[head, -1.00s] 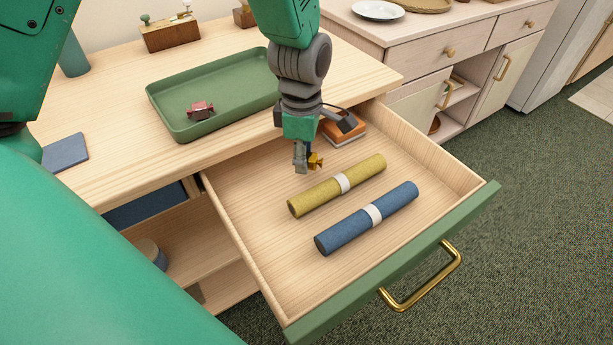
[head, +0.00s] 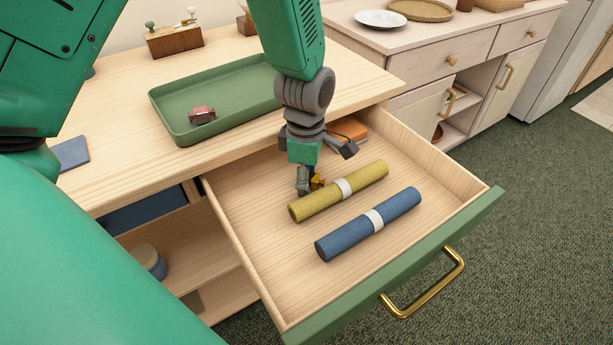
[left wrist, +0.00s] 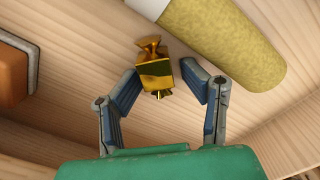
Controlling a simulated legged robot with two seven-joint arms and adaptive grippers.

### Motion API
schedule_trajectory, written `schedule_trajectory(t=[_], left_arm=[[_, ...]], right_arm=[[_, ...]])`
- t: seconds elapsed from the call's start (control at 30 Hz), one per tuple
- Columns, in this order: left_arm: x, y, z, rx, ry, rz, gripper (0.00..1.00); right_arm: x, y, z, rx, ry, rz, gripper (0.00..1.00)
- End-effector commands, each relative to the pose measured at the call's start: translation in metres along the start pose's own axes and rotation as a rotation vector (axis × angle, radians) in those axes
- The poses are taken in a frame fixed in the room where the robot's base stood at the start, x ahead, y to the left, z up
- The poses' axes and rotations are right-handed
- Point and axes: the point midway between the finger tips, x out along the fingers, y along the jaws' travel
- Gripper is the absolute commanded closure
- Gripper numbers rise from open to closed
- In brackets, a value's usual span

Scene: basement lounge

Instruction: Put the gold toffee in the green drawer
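The gold toffee (head: 318,182) is inside the open green drawer (head: 262,232), behind the left end of the yellow roll. My left gripper (head: 310,184) reaches down into the drawer around it. In the left wrist view the toffee (left wrist: 156,74) sits between the two fingertips (left wrist: 160,80), with a clear gap on the right and a narrow one on the left. The gripper is open. The toffee is at or close to the drawer floor; exact contact is hard to tell. My right gripper is out of view.
A yellow roll (head: 320,200) and a blue roll (head: 345,241) lie in the drawer. An orange block (head: 347,129) is at its back. On the desk, a green tray (head: 228,88) holds a red wrapped sweet (head: 202,115). The drawer's front left floor is clear.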

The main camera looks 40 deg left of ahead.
Motion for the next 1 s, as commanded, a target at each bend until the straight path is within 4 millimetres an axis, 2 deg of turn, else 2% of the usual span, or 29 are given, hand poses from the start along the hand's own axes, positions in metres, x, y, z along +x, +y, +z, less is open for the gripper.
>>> schedule_trajectory(t=[0.27,0.37,0.47,0.8,1.0], left_arm=[[0.0,0.0,0.001,0.001,-0.002,0.001,0.56],[-0.006,0.0,0.001,0.001,-0.002,0.002,0.56],[-0.022,0.0,0.001,0.0,-0.002,0.005,0.56],[-0.096,0.0,0.001,0.001,-0.002,0.005,0.56],[-0.12,0.0,0.001,0.001,-0.002,0.003,0.56]], right_arm=[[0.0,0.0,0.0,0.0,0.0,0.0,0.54],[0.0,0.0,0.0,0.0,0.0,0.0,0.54],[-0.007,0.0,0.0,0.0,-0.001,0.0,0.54],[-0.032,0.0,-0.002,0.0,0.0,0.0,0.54],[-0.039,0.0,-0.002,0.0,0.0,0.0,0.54]])
